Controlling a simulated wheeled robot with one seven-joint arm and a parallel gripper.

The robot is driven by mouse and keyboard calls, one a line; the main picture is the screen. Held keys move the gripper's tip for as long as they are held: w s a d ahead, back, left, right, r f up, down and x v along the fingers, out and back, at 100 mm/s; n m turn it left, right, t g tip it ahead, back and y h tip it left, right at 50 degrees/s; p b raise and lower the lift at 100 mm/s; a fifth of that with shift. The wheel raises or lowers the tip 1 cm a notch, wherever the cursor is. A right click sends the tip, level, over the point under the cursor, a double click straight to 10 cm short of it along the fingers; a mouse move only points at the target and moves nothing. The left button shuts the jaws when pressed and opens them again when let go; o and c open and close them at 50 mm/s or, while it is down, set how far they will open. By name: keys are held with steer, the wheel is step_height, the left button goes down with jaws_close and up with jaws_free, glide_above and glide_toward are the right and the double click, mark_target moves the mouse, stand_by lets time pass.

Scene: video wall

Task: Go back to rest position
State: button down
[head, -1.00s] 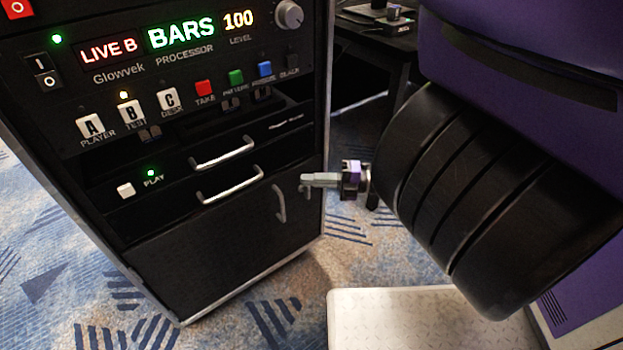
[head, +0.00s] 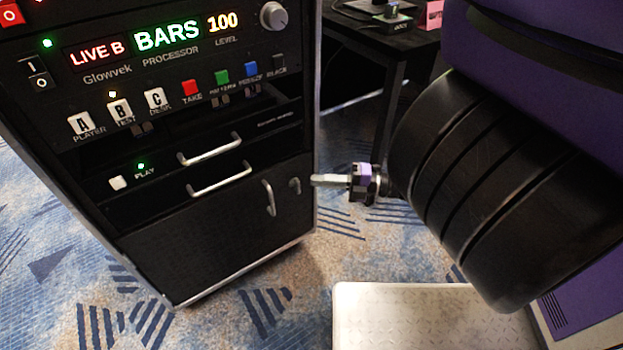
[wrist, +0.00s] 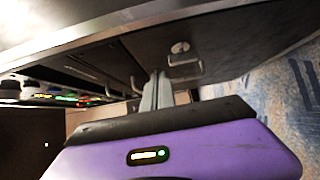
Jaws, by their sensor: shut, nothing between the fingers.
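My gripper (head: 318,180) points left at the right edge of the rack (head: 215,240) in the head view, its fingers together and empty. The small handle or latch on the lower door (head: 295,186) lies just left of the fingertips; I cannot tell the exact gap from this view. In the wrist view the closed fingers (wrist: 155,92) reach forward from my purple wrist housing, with a metal latch (wrist: 183,60) on the dark door beyond them to the right.
The rack front carries a processor panel (head: 150,65) with lit displays, buttons and a knob, and drawers with silver handles (head: 210,150). A black table (head: 385,35) with devices stands behind to the right. Patterned blue carpet (head: 300,280) is open in front.

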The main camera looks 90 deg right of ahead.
steer(key=s+d, duration=0.2)
steer(key=s, duration=0.4)
steer(key=shift+d, duration=0.2)
steer(key=w+a+f+m+g, duration=0.2)
steer(key=w+a+m, duration=0.5)
steer(key=w+a, duration=0.4)
steer(key=a+r+m, duration=0.4)
steer(key=a, duration=0.7)
steer(key=a+r+m+g+y, duration=0.1)
steer(key=a+r+m, duration=0.25)
steer(key=a, duration=0.75)
steer(key=a+r+m, duration=0.3)
steer(key=a+r, duration=0.2)
steer(key=a, duration=0.6)
step_height(320, 180, up, 31)
steer(key=p, duration=3.1)
steer(key=shift+s+d+p, duration=0.3)
steer(key=shift+d, duration=0.1)
